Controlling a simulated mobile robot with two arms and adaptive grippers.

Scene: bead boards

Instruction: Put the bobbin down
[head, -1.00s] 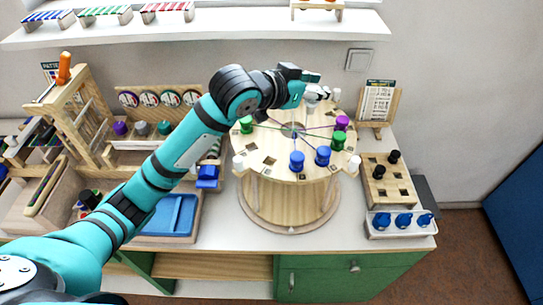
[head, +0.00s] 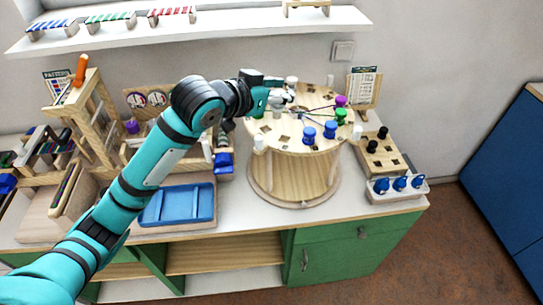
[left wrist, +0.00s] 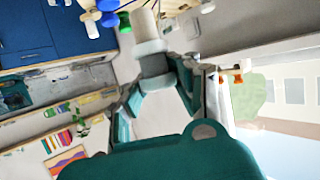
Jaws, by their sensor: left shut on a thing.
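My left gripper (head: 280,99) is over the back left part of the round wooden board (head: 265,150). In the left wrist view, the left gripper (left wrist: 158,88) is shut on a pale grey-white bobbin (left wrist: 150,45). The gripper covers part of the bobbin in the head view, and I cannot tell whether it touches the board. Blue bobbins (head: 308,134), a green bobbin (head: 341,117) and a purple bobbin (head: 340,100) stand along the board's right and front. My right gripper is not in view.
A peg block (head: 377,153) and a white tray with blue pieces (head: 399,186) stand right of the board. A blue tray (head: 177,205) lies to its left, below my arm. Wooden racks (head: 85,125) fill the left. A shelf (head: 225,27) hangs above the back.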

